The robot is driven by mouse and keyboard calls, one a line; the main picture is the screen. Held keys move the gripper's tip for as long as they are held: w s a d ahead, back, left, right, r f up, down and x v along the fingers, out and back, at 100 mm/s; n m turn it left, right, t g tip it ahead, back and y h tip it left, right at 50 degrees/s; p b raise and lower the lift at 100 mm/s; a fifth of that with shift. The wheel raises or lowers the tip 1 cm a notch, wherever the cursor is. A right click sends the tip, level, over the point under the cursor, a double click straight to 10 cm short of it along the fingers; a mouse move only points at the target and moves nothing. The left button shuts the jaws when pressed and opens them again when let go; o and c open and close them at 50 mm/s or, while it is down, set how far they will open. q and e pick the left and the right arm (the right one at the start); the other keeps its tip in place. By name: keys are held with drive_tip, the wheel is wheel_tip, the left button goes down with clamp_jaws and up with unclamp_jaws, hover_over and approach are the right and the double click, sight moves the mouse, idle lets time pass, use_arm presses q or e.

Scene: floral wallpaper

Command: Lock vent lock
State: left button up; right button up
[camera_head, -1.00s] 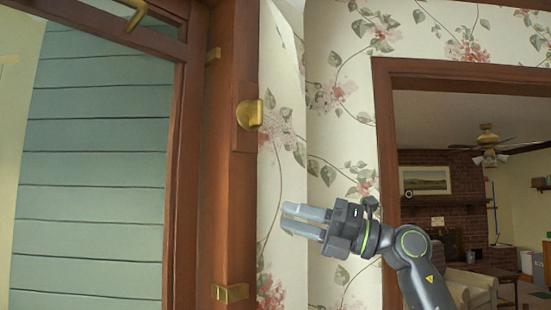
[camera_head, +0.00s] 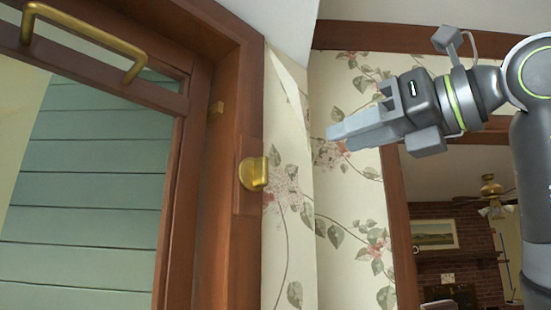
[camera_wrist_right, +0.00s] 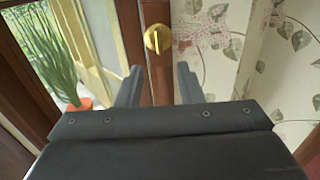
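A brass vent lock (camera_head: 254,172), a rounded knob on a wooden plate, is on the reddish-brown frame left of the floral wall in the head view. In the right wrist view the brass lock (camera_wrist_right: 157,38) shows a raised ridge, and it appears beyond and between the fingertips. My right gripper (camera_head: 335,136) is to the right of the lock and a little higher in the picture, with fingers pointing left. The right wrist view shows its two fingers (camera_wrist_right: 158,78) apart with nothing between them. It does not touch the lock. My left gripper is not in view.
A hinged wooden vent panel with a brass bar handle (camera_head: 90,38) is at the upper left. A doorway to a room with a brick fireplace (camera_head: 450,230) is at right. A potted plant (camera_wrist_right: 55,65) shows beyond the glass.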

sight(268, 163)
drive_tip(key=p+x, duration=0.5)
drive_tip(key=x, duration=0.8)
drive_tip(key=shift+w+a+p, duration=0.25)
drive_tip(key=shift+a+p, duration=0.05)
drive_tip(key=shift+w+a+f, duration=0.1)
drive_tip(key=shift+w+a, duration=0.35)
drive_tip(key=shift+s, duration=0.1)
clamp_jaws()
